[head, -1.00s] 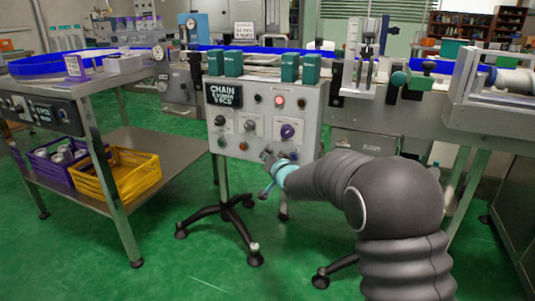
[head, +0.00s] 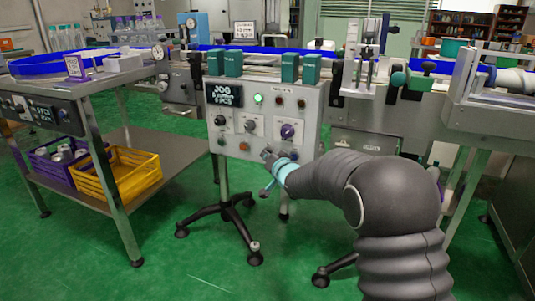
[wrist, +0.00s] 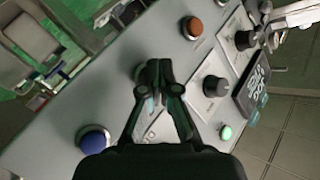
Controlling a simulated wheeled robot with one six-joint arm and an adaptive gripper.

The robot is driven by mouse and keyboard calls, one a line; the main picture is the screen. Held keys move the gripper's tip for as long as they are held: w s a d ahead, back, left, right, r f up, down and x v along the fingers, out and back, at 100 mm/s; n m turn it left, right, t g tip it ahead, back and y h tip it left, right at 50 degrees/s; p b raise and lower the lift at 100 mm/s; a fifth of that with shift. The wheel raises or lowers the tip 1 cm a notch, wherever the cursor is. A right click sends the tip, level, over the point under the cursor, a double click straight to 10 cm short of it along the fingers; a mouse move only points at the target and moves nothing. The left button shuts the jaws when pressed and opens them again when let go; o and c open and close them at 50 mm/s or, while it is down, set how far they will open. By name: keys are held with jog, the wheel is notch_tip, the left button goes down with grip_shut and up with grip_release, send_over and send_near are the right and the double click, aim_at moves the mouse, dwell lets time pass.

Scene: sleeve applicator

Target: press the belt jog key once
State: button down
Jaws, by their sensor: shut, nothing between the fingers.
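A grey control panel (head: 258,165) stands on a wheeled post in the head view. Its dark display (head: 224,94) reads "JOG" on top and "5 PCS" below, with a green lamp (head: 258,99) lit beside it. My gripper (head: 267,153) is shut and empty at the panel's lower button row. Key labels are too small to read, and whether the fingertips touch the key cannot be told.
Dark knobs (wrist: 215,87) sit beside the gripper on the panel. A steel table with a yellow crate (head: 130,173) stands at left. Green floor (head: 190,250) is open in front.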

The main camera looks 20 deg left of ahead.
jog(key=shift+s, duration=0.1)
jog(key=shift+s+b, duration=0.5)
jog(key=shift+s, duration=0.2)
jog(key=s+b, duration=0.3)
jog(key=s, duration=0.2)
jog(key=shift+a, duration=0.2)
dwell(0.7)
